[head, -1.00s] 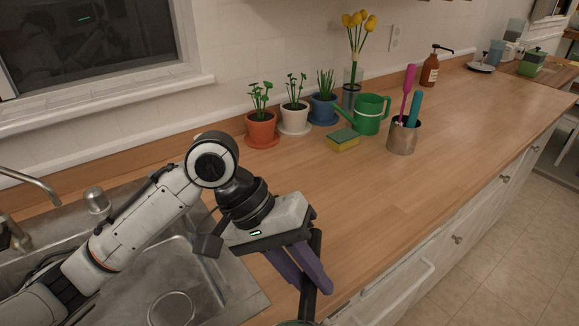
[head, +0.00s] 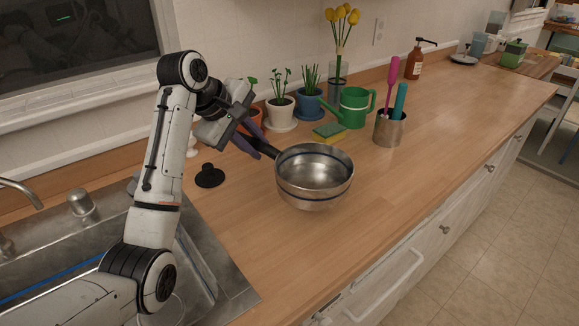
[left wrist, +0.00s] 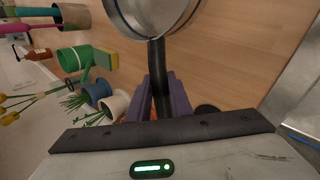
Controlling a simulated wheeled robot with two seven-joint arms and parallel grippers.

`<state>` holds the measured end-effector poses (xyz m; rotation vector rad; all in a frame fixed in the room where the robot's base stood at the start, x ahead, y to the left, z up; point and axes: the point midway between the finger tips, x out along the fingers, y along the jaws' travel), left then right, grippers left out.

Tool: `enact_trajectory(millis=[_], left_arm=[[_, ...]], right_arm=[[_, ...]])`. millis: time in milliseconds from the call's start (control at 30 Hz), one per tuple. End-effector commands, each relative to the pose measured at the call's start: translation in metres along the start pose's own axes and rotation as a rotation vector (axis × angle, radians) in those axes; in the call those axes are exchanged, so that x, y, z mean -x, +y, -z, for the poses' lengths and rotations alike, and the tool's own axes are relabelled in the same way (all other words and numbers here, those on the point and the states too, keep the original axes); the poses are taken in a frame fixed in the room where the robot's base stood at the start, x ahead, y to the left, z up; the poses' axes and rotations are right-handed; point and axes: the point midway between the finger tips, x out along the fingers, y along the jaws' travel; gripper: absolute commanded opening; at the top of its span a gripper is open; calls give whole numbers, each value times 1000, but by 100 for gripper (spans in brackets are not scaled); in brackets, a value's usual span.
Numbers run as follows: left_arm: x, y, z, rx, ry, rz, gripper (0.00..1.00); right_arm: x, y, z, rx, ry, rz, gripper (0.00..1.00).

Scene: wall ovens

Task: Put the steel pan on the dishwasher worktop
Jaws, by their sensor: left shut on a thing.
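The steel pan (head: 314,180) is a round, shiny bowl with a dark handle. My left gripper (head: 262,150) is shut on that handle, with its purple fingers on either side of it. The pan is upright over the wooden worktop (head: 330,245), right of the sink; I cannot tell whether its base touches the wood. In the left wrist view the handle (left wrist: 158,75) runs between the fingers to the pan (left wrist: 150,15), cut off at the top. My right gripper is not in view.
Potted plants (head: 281,113), a yellow-green sponge (head: 328,131), a green watering can (head: 355,107) and a utensil cup (head: 389,128) stand behind the pan. A black stopper (head: 209,176) lies left of it. The sink (head: 225,270) is at left. The worktop's front and right are clear.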

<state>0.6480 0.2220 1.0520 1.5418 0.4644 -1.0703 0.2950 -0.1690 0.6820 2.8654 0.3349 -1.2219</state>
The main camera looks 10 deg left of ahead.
Motion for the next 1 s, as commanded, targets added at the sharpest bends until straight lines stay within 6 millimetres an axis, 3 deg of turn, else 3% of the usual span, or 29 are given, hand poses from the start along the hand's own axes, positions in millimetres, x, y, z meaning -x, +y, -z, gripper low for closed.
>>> enact_trajectory(millis=[133, 600, 900, 933, 1000], left_arm=[[-23, -17, 2, -1, 0, 1, 0], [-64, -44, 4, -3, -1, -1, 0], [-66, -45, 5, -4, 0, -4, 0], [-67, -47, 5, -4, 0, 0, 22], [-67, -47, 5, -4, 0, 0, 34]], right_arm=[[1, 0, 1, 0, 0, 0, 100], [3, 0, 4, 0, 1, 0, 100], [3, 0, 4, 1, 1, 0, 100], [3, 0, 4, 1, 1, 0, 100], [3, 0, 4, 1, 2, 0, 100]])
